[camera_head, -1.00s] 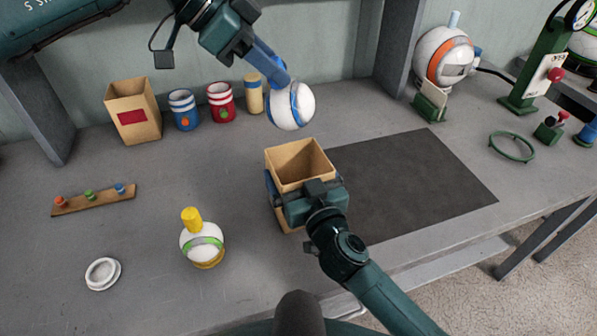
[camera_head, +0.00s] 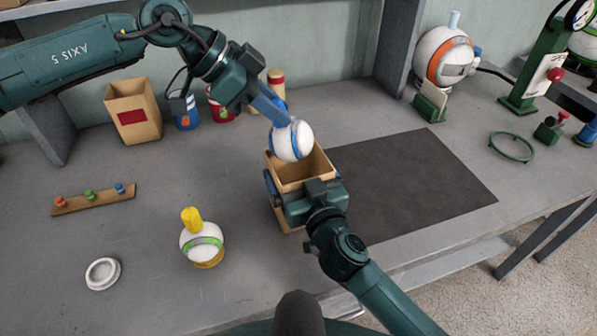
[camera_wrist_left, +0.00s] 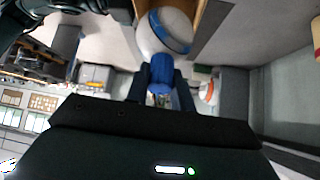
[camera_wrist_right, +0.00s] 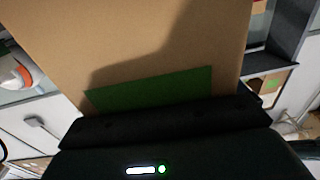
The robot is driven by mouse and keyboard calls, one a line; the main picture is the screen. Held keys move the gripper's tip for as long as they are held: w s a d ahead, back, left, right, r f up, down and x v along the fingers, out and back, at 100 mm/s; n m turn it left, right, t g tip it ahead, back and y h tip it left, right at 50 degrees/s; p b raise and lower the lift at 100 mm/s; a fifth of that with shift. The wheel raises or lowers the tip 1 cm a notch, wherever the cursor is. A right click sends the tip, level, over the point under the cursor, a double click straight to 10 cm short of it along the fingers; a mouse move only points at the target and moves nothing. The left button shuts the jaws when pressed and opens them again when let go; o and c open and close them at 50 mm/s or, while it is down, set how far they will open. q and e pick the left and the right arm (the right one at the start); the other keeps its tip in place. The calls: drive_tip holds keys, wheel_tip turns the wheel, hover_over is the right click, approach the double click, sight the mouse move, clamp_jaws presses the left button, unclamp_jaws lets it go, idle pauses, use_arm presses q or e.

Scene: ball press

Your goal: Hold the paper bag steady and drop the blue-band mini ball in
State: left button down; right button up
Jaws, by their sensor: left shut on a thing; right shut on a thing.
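The blue-band mini ball (camera_head: 292,141) is white with a blue band and a blue stem. My left gripper (camera_head: 275,110) is shut on it and holds it over the open top of the paper bag (camera_head: 288,176). The ball covers part of the bag's back rim. In the left wrist view the jaws grip the blue stem (camera_wrist_left: 161,72), with the white ball (camera_wrist_left: 165,32) beyond. My right gripper (camera_head: 312,200) is shut on the front side of the upright bag. In the right wrist view the brown bag wall (camera_wrist_right: 140,45) with a green patch fills the middle.
Another paper bag (camera_head: 133,112) with a red label stands at the back left, by several jars. A green-band ball (camera_head: 202,242) with a yellow stem, a white ring (camera_head: 102,273) and a wooden strip (camera_head: 93,199) lie left. A dark mat (camera_head: 410,185) is clear.

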sight(275, 125)
use_arm(q)
drive_tip(key=shift+f, duration=1.5)
drive_tip(key=c, duration=1.1)
unclamp_jaws()
drive_tip(key=shift+f, duration=0.1)
drive_tip(key=shift+a, duration=0.1)
drive_tip(key=v, duration=1.2)
use_arm(e)
drive_tip(key=o, duration=0.6)
